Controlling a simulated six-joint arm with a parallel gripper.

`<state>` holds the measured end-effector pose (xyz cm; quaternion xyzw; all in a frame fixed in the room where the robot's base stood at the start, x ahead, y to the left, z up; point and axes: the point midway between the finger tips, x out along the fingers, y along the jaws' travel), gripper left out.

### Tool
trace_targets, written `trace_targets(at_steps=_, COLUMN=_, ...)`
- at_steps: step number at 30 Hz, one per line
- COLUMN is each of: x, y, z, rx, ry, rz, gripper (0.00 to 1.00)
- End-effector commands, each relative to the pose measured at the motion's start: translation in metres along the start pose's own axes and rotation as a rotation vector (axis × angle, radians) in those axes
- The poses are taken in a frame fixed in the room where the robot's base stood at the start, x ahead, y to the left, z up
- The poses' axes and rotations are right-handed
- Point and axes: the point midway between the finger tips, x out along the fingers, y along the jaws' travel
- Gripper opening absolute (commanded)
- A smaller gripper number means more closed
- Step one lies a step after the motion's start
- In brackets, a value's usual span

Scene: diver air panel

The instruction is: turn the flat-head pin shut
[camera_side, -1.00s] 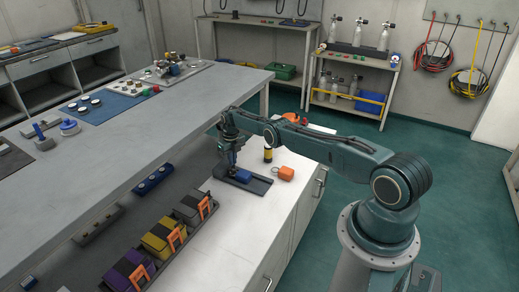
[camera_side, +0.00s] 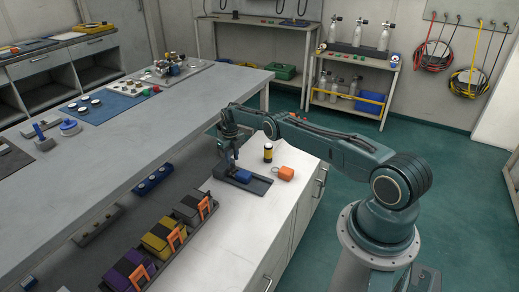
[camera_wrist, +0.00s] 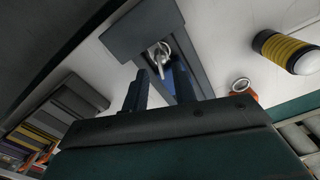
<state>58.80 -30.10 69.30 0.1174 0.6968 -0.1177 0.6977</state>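A small metal flat-head pin (camera_wrist: 160,52) shows in the wrist view at the dark grey plate (camera_wrist: 130,35), close to a blue block. In the side view the plate (camera_side: 261,186) lies on the white lower counter with the blue block (camera_side: 241,176) on it; the pin is too small to make out there. My gripper (camera_side: 235,162) is above the far end of the plate, pointing down. In the wrist view its two dark fingers (camera_wrist: 160,72) stand apart, with the pin just beyond and between their tips. Whether they touch it I cannot tell.
A yellow-and-black cylinder (camera_side: 268,153) stands right of my gripper, near an orange tag with a ring (camera_side: 286,174). Several pouches (camera_side: 163,240) sit in a tray at the front left. The grey upper shelf (camera_side: 130,140) runs close on the left. White counter in front of the plate is clear.

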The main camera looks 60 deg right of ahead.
Motion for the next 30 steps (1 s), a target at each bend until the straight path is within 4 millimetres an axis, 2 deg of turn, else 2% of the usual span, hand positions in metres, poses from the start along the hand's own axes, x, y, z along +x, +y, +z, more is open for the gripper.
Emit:
trace_targets(at_steps=10, x=-0.019, y=0.0, z=-0.002, rx=0.0, ry=0.0, rz=0.0, gripper=0.27)
trace_targets(at_steps=30, x=-0.111, y=0.0, z=0.0, rx=0.001, ry=-0.004, rz=-0.001, gripper=0.27)
